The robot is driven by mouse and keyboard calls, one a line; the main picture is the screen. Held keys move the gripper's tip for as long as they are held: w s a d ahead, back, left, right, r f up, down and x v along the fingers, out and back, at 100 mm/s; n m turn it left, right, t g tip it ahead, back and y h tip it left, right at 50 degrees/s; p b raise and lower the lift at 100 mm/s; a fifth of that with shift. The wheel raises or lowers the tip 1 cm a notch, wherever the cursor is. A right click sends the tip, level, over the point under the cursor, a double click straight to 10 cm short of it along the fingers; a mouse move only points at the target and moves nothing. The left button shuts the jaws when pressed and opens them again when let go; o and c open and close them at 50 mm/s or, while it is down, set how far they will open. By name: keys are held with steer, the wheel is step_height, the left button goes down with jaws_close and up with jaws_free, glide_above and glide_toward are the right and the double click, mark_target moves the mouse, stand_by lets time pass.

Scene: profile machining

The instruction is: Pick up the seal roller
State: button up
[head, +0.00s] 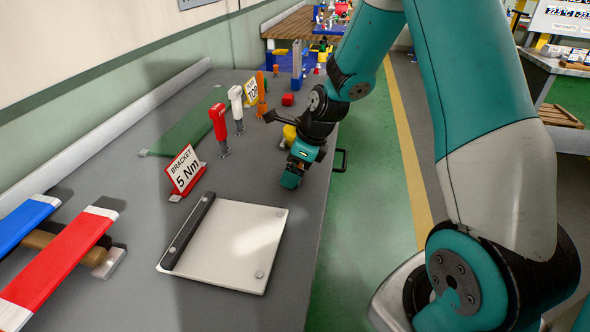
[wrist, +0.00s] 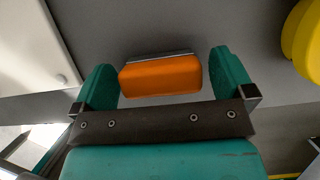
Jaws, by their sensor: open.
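My gripper (head: 291,181) points down over the bench's right side, beyond the white plate. In the wrist view its two teal fingers (wrist: 162,62) are spread apart. An orange block-like piece (wrist: 160,76) with a thin grey edge shows between them, with a gap on each side. It looks like the seal roller, but I cannot tell for sure. It is hidden behind my gripper in the head view. I cannot tell how far below the fingertips it lies.
A yellow object (head: 289,134) stands just beyond my gripper; it also shows in the wrist view (wrist: 304,40). A white plate (head: 231,241) lies nearer. A red-and-white 5 Nm sign (head: 186,170), red tool (head: 218,124) and white tool (head: 236,98) stand left. The bench edge is close right.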

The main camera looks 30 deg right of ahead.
steer(key=shift+x, duration=0.75)
steer(key=c, duration=0.9)
steer(key=shift+r, duration=0.15)
step_height(320, 180, up, 20)
steer(key=shift+p, duration=0.3)
